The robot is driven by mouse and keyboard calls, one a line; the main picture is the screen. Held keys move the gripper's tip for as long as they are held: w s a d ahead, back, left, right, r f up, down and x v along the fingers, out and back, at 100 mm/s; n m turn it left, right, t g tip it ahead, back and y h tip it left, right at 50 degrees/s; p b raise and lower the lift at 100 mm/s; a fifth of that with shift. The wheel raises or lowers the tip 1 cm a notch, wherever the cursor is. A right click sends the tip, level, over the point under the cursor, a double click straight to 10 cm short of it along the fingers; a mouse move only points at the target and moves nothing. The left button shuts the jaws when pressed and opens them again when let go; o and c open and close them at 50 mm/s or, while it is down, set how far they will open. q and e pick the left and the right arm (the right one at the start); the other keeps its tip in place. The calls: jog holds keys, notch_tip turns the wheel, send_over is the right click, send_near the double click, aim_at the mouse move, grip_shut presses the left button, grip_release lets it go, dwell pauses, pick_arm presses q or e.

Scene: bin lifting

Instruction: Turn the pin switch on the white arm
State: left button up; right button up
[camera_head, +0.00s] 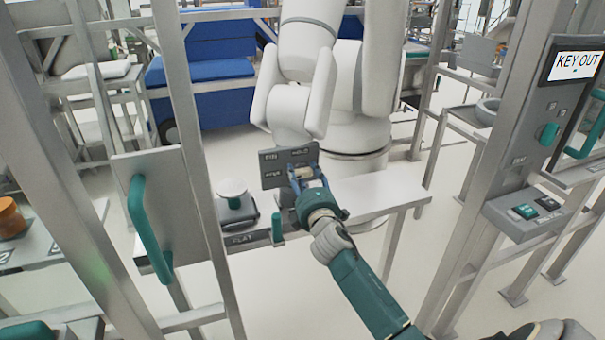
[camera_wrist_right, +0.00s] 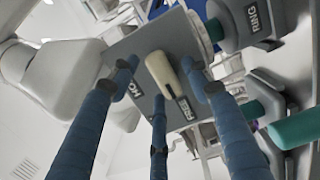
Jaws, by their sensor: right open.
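The white arm (camera_head: 302,70) stands behind the bench, with a grey switch plate (camera_head: 272,178) mounted at its lower end. The plate also shows in the right wrist view (camera_wrist_right: 140,45). There a cream, elongated pin switch (camera_wrist_right: 160,73) sits on the plate, near a label that reads FREE and another partly hidden one. My right gripper (camera_head: 305,177) is in front of the plate. Its blue fingers (camera_wrist_right: 162,78) are spread around the pin switch, apart from it as far as I can tell. In the head view the gripper hides the switch. My left gripper is not seen.
A white bench (camera_head: 385,190) stands below the white arm. Metal posts rise on both sides. A teal handle (camera_head: 146,228) is at left; a KEY OUT panel (camera_head: 540,130) is at right.

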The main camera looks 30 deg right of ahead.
jog(key=shift+w+d, duration=0.1)
jog(key=shift+w, duration=0.25)
jog(key=c, duration=0.9)
